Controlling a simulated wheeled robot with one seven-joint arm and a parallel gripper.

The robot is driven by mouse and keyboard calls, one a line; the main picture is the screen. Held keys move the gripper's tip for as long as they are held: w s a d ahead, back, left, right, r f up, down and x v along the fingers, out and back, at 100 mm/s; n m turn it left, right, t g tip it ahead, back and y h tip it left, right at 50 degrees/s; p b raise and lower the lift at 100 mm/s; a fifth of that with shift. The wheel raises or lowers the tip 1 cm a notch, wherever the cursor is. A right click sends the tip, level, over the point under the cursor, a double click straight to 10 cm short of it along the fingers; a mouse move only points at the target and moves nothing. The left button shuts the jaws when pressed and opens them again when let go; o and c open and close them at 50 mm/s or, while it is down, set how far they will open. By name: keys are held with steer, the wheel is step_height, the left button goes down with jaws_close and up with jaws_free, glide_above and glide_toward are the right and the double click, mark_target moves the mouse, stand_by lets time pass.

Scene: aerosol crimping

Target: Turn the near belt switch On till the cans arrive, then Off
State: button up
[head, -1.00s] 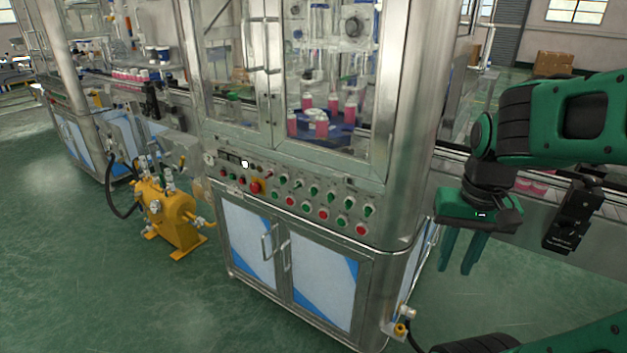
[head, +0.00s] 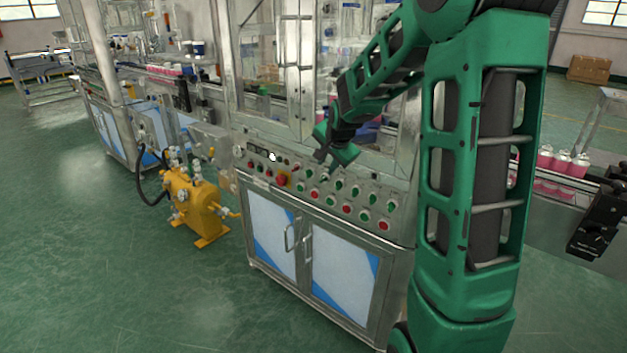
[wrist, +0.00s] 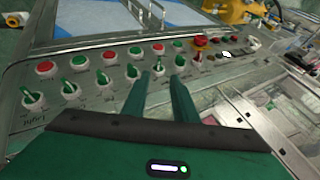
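The control panel (head: 312,186) on the steel machine carries a row of green turn switches (head: 339,185) above red and green buttons. In the wrist view the switches (wrist: 68,88) stand in a row. A "Light" label shows at the left, but I cannot tell which switch is the near belt's. My gripper (head: 325,170) is at the panel's upper part. In the wrist view its two green fingers (wrist: 160,80) are apart and empty, with tips close to switches near the row's middle. I cannot tell whether they touch. Pink cans (head: 563,165) stand on the conveyor at the right.
Glass doors (head: 262,110) rise above the panel, and cabinet doors (head: 335,275) are below. A red emergency knob (head: 282,180) sits at the panel's left. A yellow pump (head: 195,205) stands on the floor at the left. A black box (head: 597,222) is at the conveyor side.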

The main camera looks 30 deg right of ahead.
mark_target(323, 178)
steer(key=x, duration=1)
steer(key=shift+d+f, duration=0.1)
steer(key=shift+d, duration=0.15)
